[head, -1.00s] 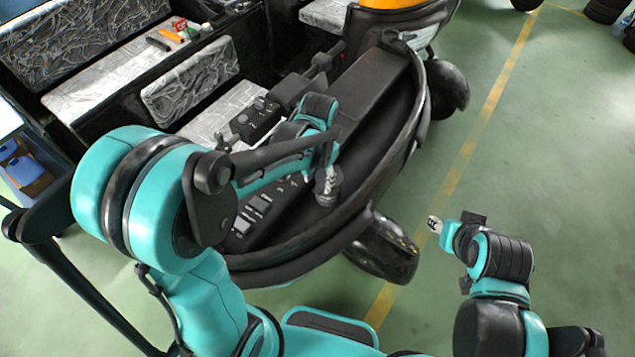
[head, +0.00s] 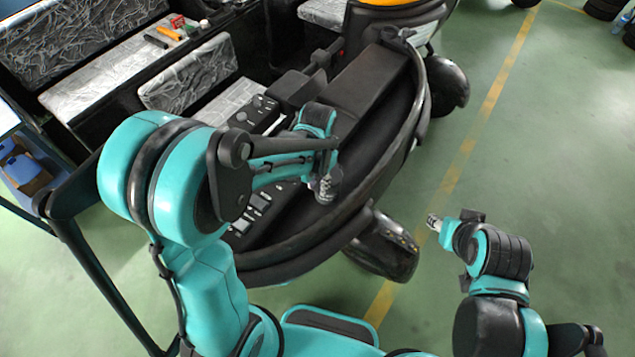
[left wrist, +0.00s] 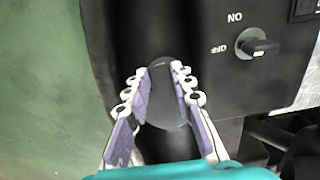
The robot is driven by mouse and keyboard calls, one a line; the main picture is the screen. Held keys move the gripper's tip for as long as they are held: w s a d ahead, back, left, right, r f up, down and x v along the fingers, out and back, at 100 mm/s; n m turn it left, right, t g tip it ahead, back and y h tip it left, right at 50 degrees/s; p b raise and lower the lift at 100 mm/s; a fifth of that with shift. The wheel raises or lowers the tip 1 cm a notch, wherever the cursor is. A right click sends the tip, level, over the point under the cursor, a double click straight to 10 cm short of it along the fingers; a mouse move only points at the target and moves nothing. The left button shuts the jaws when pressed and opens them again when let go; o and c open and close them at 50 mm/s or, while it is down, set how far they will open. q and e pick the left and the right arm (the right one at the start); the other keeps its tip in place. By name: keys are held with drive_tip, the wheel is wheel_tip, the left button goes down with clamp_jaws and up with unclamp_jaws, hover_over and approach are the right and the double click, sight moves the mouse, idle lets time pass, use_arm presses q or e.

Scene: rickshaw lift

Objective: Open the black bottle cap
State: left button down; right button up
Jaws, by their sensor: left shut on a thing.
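The black bottle cap (left wrist: 170,100) is a dark, rounded piece in the left wrist view, seen between the two fingers of my left gripper (left wrist: 165,80). The finger pads are against its two sides, so my left gripper is shut on it. In the head view my left gripper (head: 325,189) points down at the dark body of the vehicle, near its front edge, and the cap is hard to make out there. My right gripper (head: 434,222) is over the green floor on the right, away from the cap; its fingers are too small to read.
The black rickshaw (head: 380,115) fills the middle, with its wheel (head: 385,250) below. A panel with an ON/OFF knob (left wrist: 257,45) is right of the gripper in the wrist view. Tools, including an orange one (head: 171,34), lie on a seat. Open green floor lies right.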

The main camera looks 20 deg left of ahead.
use_arm(q)
drive_tip(key=shift+r, duration=0.1)
drive_tip(key=shift+w+d+r+p, duration=0.1)
drive_tip(key=shift+w+r+p, duration=0.1)
drive_tip(key=shift+r, duration=0.3)
drive_tip(key=shift+w+r+p, duration=0.15)
drive_tip(key=shift+r, duration=0.35)
drive_tip(key=w+r, duration=0.1)
drive_tip(key=r, duration=0.1)
drive_tip(key=shift+w+d+r, duration=0.35)
drive_tip(key=shift+w, duration=0.05)
drive_tip(key=shift+w+d+r+p, duration=0.35)
drive_tip(key=shift+w+r, duration=0.4)
drive_tip(key=shift+w, duration=0.25)
drive_tip(key=w, duration=0.1)
drive_tip(key=w+d+r, duration=0.1)
drive_tip(key=w, duration=0.1)
drive_tip(key=shift+d, duration=0.1)
drive_tip(key=c, duration=1.3)
unclamp_jaws()
drive_tip(key=shift+w+f, duration=0.1)
drive_tip(key=shift+w, duration=0.1)
drive_tip(key=shift+s, duration=0.25)
